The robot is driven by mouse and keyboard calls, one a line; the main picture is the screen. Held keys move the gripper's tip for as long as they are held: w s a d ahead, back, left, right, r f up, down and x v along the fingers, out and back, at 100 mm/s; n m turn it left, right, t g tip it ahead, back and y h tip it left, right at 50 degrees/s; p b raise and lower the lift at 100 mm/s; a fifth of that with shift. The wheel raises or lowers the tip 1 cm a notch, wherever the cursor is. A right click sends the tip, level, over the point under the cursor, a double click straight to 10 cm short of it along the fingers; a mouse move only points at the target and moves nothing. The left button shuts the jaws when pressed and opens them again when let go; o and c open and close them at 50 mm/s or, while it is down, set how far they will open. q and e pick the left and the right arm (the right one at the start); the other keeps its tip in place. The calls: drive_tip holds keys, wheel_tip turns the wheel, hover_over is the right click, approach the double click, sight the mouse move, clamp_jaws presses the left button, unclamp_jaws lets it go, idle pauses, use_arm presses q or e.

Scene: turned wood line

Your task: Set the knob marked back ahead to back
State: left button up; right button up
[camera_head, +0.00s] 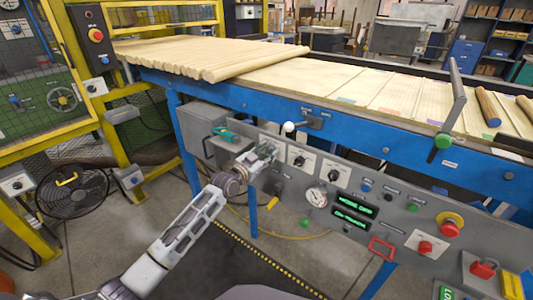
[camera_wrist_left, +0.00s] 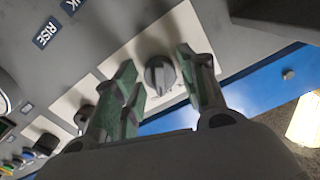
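A grey rotary knob (camera_wrist_left: 158,75) sits on a white plate in the left wrist view, between the fingers of my left gripper (camera_wrist_left: 157,73). The fingers are apart, one on each side of the knob, and I see no clear contact. The plate's lettering is too small or covered to read, so I cannot confirm the marks back and ahead. In the head view my left gripper (camera_head: 265,157) is at the left part of the grey control panel (camera_head: 385,211) and hides what lies behind it. My right gripper is in neither view.
Two black knobs on white plates (camera_head: 300,161) (camera_head: 335,174) are right of the gripper. A dial gauge (camera_head: 315,197), green displays (camera_head: 352,204) and a red stop button (camera_head: 449,228) lie farther right. The blue conveyor frame (camera_head: 350,134) runs above.

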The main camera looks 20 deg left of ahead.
use_arm(q)
drive_tip(key=c, duration=0.6)
drive_tip(key=shift+n+p, duration=0.3)
drive_tip(key=shift+p, duration=0.1)
drive_tip(key=shift+c, duration=0.2)
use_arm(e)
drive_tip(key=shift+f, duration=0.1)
use_arm(q)
drive_tip(key=shift+n+p, duration=0.65)
drive_tip(key=shift+n, duration=0.15)
drive_tip(key=shift+n+p, duration=0.8)
drive_tip(key=shift+n, duration=0.3)
drive_tip(key=n+p, duration=0.1)
drive_tip(key=n, duration=0.2)
drive_tip(key=shift+n, duration=0.3)
drive_tip(key=shift+n+p, duration=0.6)
drive_tip(key=shift+n, duration=1.4)
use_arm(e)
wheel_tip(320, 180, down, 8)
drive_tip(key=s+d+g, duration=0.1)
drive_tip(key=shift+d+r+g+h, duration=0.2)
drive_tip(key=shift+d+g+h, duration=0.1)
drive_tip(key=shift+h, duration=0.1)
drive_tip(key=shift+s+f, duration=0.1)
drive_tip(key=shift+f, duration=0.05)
